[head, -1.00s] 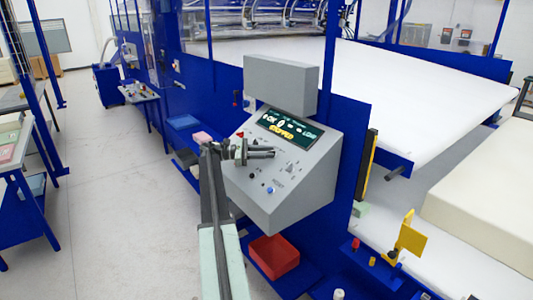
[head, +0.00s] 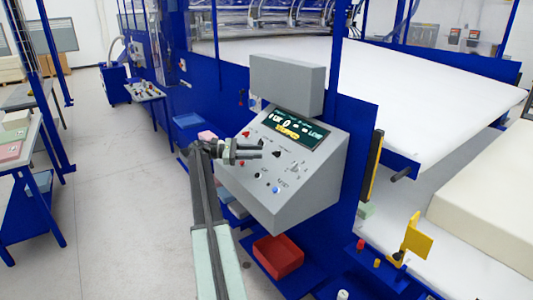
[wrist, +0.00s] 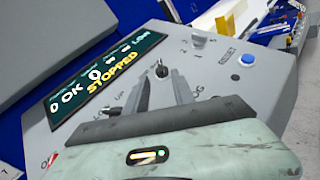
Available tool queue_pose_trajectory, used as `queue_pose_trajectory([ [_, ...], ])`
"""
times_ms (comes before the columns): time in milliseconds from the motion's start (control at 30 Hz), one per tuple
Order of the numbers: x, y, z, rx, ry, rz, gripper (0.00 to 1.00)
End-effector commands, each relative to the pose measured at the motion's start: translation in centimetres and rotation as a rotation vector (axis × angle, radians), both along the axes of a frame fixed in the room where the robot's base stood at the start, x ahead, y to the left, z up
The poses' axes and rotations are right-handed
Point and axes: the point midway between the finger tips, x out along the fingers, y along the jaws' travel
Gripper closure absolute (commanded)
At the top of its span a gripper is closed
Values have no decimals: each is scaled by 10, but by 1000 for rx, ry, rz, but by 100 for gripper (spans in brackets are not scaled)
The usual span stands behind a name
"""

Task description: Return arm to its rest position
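My gripper (head: 260,151) is in front of the left part of the grey control console (head: 310,185), with my arm reaching up from the bottom of the head view. In the wrist view my gripper (wrist: 159,82) has its two dark fingers apart, with a gap and nothing between them. A black knob (wrist: 162,70) on the console shows beyond the fingertips. The console screen (wrist: 90,78) reads "OK", "0" and "STOPPED". A blue button (wrist: 247,60) is on the panel to the right. I cannot tell the exact distance from fingers to panel.
A red bin (head: 279,256) sits on a low blue shelf below the console. A large cream foam block (head: 485,190) lies at right. A yellow bracket (head: 416,240) stands at lower right. Open grey floor (head: 110,200) lies to the left.

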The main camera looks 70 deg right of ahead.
Motion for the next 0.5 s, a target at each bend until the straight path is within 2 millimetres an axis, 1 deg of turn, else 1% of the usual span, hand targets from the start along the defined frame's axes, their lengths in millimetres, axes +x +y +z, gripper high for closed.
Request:
queue_pose_trajectory([
  [33, 6, 2, 0, 0, 0, 0, 69],
  [100, 10, 4, 0, 0, 0, -1, 69],
  [500, 10, 4, 0, 0, 0, -1, 69],
])
